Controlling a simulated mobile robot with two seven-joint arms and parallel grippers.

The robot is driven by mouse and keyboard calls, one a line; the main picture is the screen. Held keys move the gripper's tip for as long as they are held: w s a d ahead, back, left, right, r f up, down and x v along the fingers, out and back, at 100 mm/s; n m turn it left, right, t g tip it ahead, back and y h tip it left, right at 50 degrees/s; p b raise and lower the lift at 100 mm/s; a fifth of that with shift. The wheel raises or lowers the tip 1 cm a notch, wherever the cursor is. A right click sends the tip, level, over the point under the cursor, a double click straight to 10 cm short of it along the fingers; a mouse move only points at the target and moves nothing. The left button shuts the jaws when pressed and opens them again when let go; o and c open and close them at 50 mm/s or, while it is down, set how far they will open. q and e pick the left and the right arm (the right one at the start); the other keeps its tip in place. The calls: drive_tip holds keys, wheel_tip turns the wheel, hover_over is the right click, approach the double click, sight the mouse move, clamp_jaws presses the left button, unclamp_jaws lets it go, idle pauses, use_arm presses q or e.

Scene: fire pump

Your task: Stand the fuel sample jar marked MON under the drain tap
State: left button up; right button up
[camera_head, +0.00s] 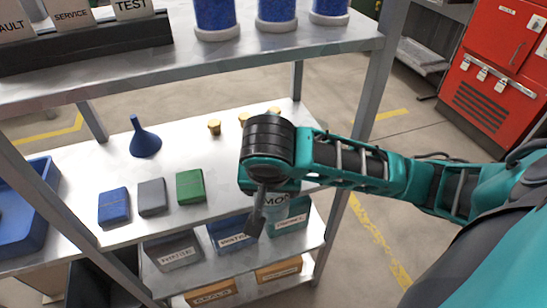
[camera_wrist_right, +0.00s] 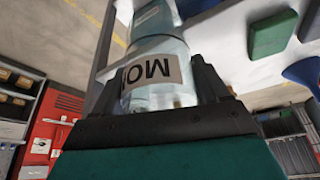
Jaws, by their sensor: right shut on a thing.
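The fuel sample jar marked MON (camera_head: 275,206) is a clear, pale blue-tinted jar with a light label in dark letters. My right gripper (camera_wrist_right: 158,88) is shut on it, with a dark finger on each side, in front of the shelf unit's lower part. In the right wrist view the jar (camera_wrist_right: 160,48) fills the space between the fingers and its label reads upside down. In the head view my gripper and wrist hide part of the jar. The drain tap is not in either view. My left gripper is not in view.
The middle shelf (camera_head: 75,165) holds a blue funnel (camera_head: 145,140), blue, grey and green blocks (camera_head: 190,186) and small brass pieces (camera_head: 214,127). Labelled bins (camera_head: 173,252) sit below. Blue-filled containers (camera_head: 276,12) stand above. A shelf post (camera_head: 375,75) rises near my right arm. A red cabinet (camera_head: 495,75) stands at right.

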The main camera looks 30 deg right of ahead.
drive_tip(key=shift+s+a+r+p, duration=0.2)
drive_tip(key=shift+s+a+p, duration=0.2)
drive_tip(key=shift+s+p, duration=0.15)
drive_tip(key=shift+s+a+f, duration=0.15)
drive_tip(key=shift+s+a, duration=0.2)
drive_tip(key=shift+s, duration=0.15)
drive_tip(key=w+r+n+y, duration=0.2)
drive_tip(key=w+r+n, duration=0.4)
drive_tip(key=w+n, duration=0.1)
drive_tip(key=shift+w+r+t+y, duration=0.3)
drive_tip(key=shift+w+y, duration=0.05)
drive_tip(key=shift+y, duration=0.05)
